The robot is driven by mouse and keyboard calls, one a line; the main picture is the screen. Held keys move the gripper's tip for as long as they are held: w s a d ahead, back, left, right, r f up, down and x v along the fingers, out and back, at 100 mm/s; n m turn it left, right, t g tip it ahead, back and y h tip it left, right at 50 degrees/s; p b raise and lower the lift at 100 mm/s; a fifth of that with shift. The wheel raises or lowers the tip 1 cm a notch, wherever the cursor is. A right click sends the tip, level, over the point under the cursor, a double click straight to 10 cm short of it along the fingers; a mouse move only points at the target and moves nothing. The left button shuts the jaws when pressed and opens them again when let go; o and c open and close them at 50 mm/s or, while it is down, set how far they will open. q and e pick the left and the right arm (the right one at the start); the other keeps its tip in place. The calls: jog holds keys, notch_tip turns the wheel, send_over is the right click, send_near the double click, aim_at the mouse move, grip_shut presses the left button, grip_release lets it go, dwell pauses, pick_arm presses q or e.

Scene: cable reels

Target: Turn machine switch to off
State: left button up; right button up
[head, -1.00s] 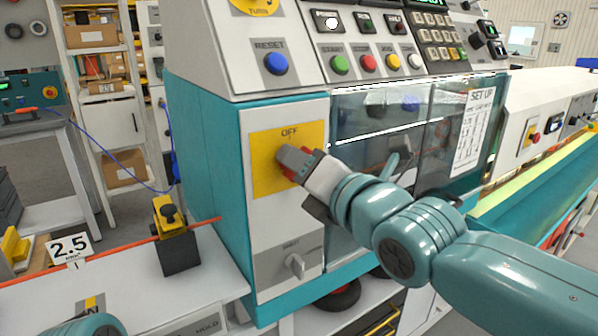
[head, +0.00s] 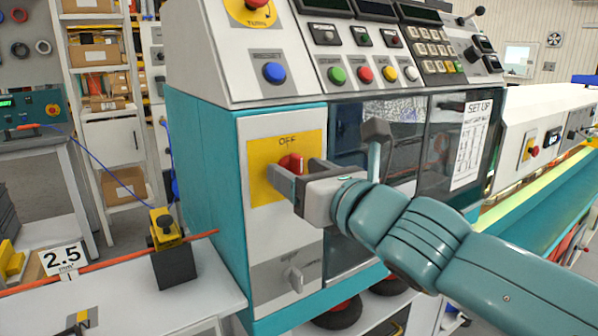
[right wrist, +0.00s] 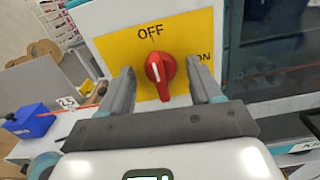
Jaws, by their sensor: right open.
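The red rotary switch (head: 291,163) sits on a yellow plate (head: 262,187) on the front of the teal and white machine. My right gripper (head: 293,174) is open in front of the plate. Its fingers stand either side of the switch, with gaps, and hold nothing. It also shows in the right wrist view (right wrist: 161,80). My left gripper is out of view.
A grey lower selector (head: 294,279) is below the plate. A blue reset button (head: 273,73) and other buttons are above. A yellow and black clamp (head: 166,243) holds an orange cable at the left. A glass door (head: 350,225) lies behind my right arm.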

jog(key=shift+f, duration=0.1)
jog(key=v, duration=0.8)
dwell(0.3)
jog(key=shift+a+p, duration=0.1)
jog(key=shift+p, duration=0.3)
jog(key=shift+r, duration=0.2)
